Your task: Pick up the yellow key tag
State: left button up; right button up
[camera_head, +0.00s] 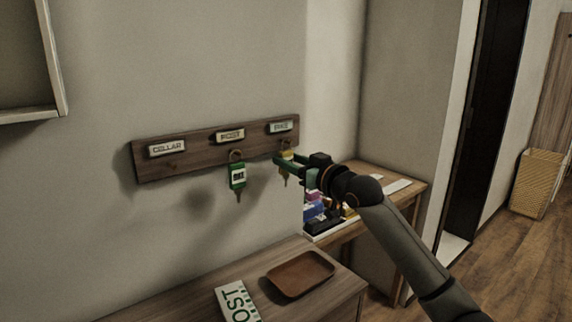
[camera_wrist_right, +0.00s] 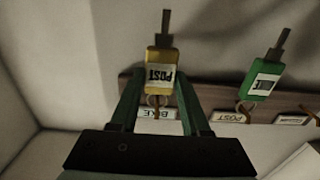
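The yellow key tag (camera_wrist_right: 159,76), marked POST, hangs with its key from the hook at the BIKE label (camera_head: 280,127) on the wooden key board (camera_head: 205,149). In the head view the yellow tag (camera_head: 287,156) is partly hidden by my right gripper (camera_head: 280,163). In the right wrist view, which is upside down, the right gripper (camera_wrist_right: 158,77) is open. Its green fingers are on either side of the yellow tag, with small gaps visible. My left gripper is not in view.
A green key tag (camera_head: 238,176), marked BIKE, hangs under the POST label, left of my right gripper. The CELLAR hook is empty. Below are a brown tray (camera_head: 300,274) and a white sign (camera_head: 237,301) on a cabinet. A desk (camera_head: 399,191) with coloured items stands at right.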

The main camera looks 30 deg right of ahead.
grip_shut()
jog(key=shift+r, duration=0.1)
jog(key=shift+r, duration=0.45)
jog(key=shift+s+r, duration=0.15)
jog(key=s+d+b, duration=0.1)
jog(key=s+b, duration=0.4)
jog(key=s, duration=1.2)
jog(key=shift+s+d, duration=0.2)
jog(key=shift+s, duration=0.15)
